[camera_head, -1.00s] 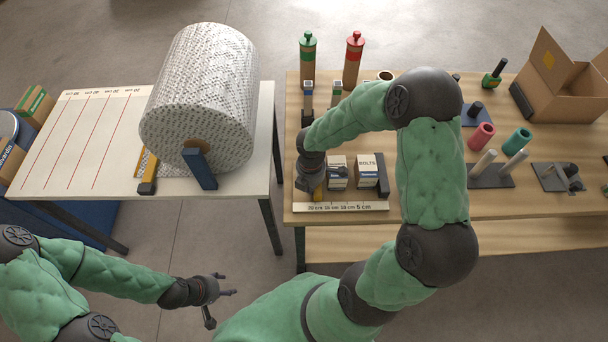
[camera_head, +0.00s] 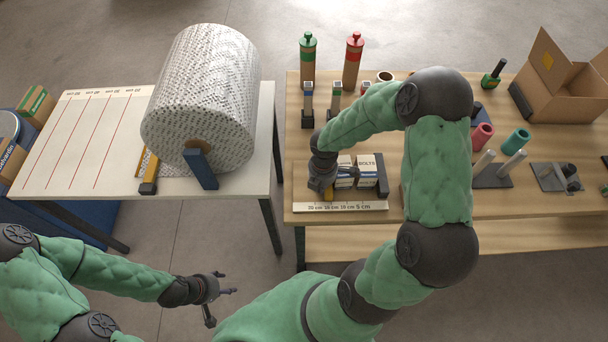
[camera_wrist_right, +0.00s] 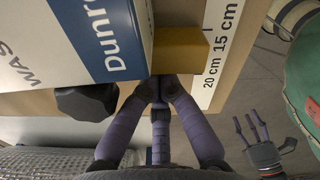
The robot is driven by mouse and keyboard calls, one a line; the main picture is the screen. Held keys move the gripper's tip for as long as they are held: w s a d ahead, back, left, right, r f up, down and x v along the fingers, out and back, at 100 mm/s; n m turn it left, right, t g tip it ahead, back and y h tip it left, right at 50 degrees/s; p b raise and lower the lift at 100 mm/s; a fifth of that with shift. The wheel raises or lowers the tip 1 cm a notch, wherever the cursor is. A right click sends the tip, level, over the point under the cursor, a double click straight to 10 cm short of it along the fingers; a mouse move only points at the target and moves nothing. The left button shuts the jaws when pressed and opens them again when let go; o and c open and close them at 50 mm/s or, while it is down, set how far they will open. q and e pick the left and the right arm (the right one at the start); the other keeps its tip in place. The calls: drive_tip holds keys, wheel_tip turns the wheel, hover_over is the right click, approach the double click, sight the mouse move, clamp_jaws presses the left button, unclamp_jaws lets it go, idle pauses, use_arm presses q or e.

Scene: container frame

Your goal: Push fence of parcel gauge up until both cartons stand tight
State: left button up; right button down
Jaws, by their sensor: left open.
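The parcel gauge (camera_head: 340,207) lies on the wooden bench, its pale scale strip along the front edge. Two small blue-and-white cartons (camera_head: 345,171) (camera_head: 367,169) stand side by side against a dark end block (camera_head: 383,176) on the right; only a very narrow gap, if any, shows between them. My right gripper (camera_head: 325,189) is left of them, hiding most of the fence. In the right wrist view its fingertips (camera_wrist_right: 160,84) are together against a yellow block (camera_wrist_right: 180,50), apparently the fence, beside a carton (camera_wrist_right: 85,40). My left gripper (camera_head: 228,284) is open and empty, away from the bench.
A large patterned roll (camera_head: 202,95) stands on the white table (camera_head: 60,170) at left. Green- and red-topped tubes (camera_head: 308,62) (camera_head: 353,62) stand behind the gauge. Pegs, rings and an open cardboard box (camera_head: 562,80) fill the bench's right side.

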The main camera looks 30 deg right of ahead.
drive_tip(key=shift+s+d+p, duration=0.2)
drive_tip(key=shift+s+d, duration=0.15)
drive_tip(key=shift+d, duration=0.2)
drive_tip(key=shift+s+d+p, duration=0.15)
drive_tip(key=shift+s+d, duration=0.15)
drive_tip(key=shift+d, duration=0.25)
drive_tip(key=shift+w+a, duration=0.15)
drive_tip(key=shift+a, duration=0.05)
drive_tip(key=shift+w+a, duration=0.2)
drive_tip(key=shift+a, duration=0.15)
drive_tip(key=shift+r+p, duration=3.25)
drive_tip(key=shift+r, duration=0.3)
drive_tip(key=shift+f, duration=0.1)
